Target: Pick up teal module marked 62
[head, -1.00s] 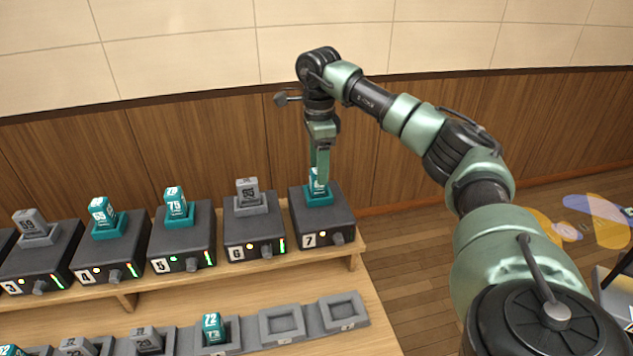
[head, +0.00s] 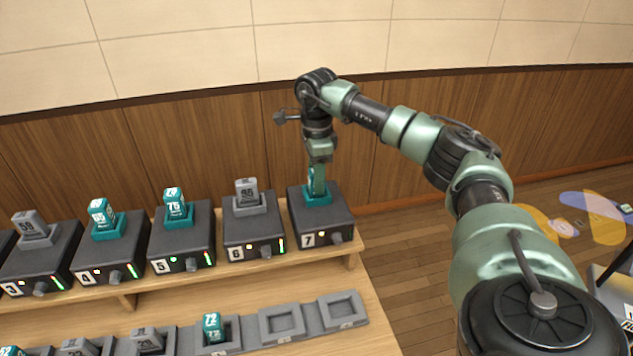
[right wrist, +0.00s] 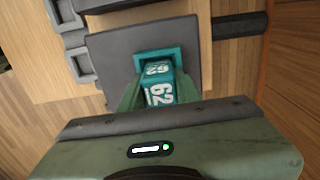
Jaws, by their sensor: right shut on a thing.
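The teal module marked 62 (right wrist: 160,90) stands in the teal socket (right wrist: 143,59) of the dark box numbered 7 (head: 337,216), at the right end of the upper shelf. My right gripper (head: 318,185) reaches down from above and is shut on the module, one finger on each side of it. In the head view the fingers hide most of the module. In the right wrist view its 62 shows on two faces. I cannot tell whether it is fully seated. My left gripper is not in view.
More boxes stand in a row to the left, holding a grey module (head: 247,190) and teal ones (head: 174,204). The lower shelf has a teal module marked 72 (head: 212,326) and two empty grey trays (head: 281,339). A wood wall is behind.

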